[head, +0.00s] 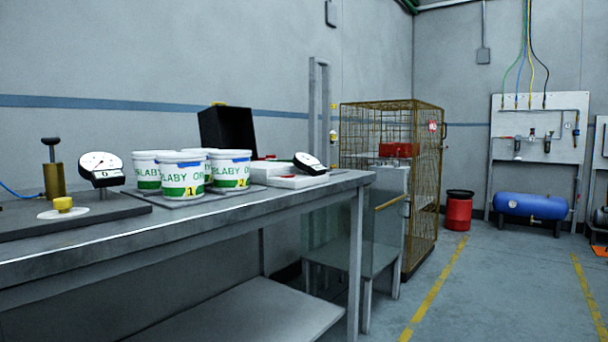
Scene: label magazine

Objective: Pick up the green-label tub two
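Several white tubs with green labels stand close together on a dark mat on the metal workbench (240,208). The front right tub (230,171) has a yellow mark that appears to read "2", a blue patch near its rim and a green band. The front left tub (182,178) has a yellow "1" and partly covers the tubs behind. A rear left tub (146,172) shows its green lettering; another rear tub is mostly hidden. Neither of my grippers is in view.
A gauge (101,169) and brass pump (53,180) stand left of the tubs. A black open case (228,129), white boxes (268,171) and another gauge (308,163) are behind and right. A wire cage (390,125) stands beyond the bench.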

